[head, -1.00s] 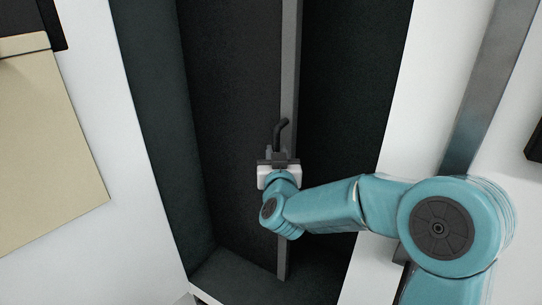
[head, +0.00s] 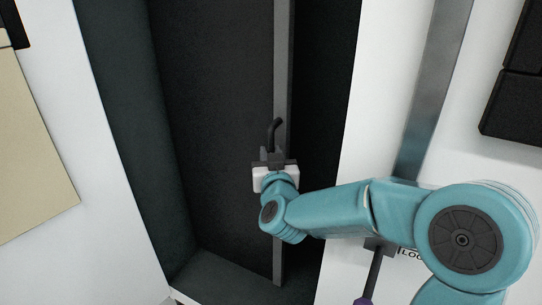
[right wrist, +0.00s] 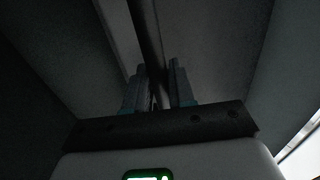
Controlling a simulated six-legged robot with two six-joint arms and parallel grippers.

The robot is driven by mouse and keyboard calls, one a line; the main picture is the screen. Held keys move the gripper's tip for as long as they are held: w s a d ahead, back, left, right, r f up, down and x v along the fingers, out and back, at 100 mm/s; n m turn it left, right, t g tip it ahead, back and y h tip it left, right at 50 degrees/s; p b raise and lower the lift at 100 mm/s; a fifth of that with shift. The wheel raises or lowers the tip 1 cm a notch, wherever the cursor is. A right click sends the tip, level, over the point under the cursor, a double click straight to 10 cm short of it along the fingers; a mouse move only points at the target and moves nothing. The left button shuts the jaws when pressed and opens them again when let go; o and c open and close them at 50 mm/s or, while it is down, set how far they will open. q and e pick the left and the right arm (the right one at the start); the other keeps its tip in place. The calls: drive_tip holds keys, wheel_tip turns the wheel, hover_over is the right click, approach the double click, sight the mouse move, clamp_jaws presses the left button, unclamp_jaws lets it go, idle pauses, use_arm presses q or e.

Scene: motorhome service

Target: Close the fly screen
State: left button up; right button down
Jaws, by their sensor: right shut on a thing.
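The fly screen's upright grey edge bar (head: 283,215) stands in the dark doorway. Dark sheet (head: 225,120), apparently the screen's mesh, fills the space to the bar's left. A narrower dark gap (head: 322,130) lies between the bar and the right jamb. A dark bent handle (head: 273,128) sits on the bar. My right gripper (head: 272,157) is shut on the handle; its fingers partly hide the handle's lower end. In the right wrist view the two fingers (right wrist: 157,92) close around the dark handle (right wrist: 146,35). My left gripper is out of view.
White wall (head: 385,90) with a grey metal strip (head: 432,90) is right of the doorway. A dark fitting with a purple end (head: 364,301) and partly hidden lettering is below my right arm. Black panels (head: 515,90) are at far right, a beige panel (head: 30,160) at left.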

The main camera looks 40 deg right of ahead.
drive_tip(key=c, duration=1.1)
unclamp_jaws()
drive_tip(key=shift+a+f, duration=0.15)
drive_tip(key=shift+f, duration=0.1)
drive_tip(key=shift+r, duration=0.1)
drive_tip(key=shift+s, duration=0.25)
drive_tip(key=b+v, duration=0.4)
drive_tip(key=v, duration=1.1)
drive_tip(key=shift+s+a, duration=0.25)
drive_tip(key=shift+a, duration=0.1)
drive_tip(key=shift+c, duration=0.3)
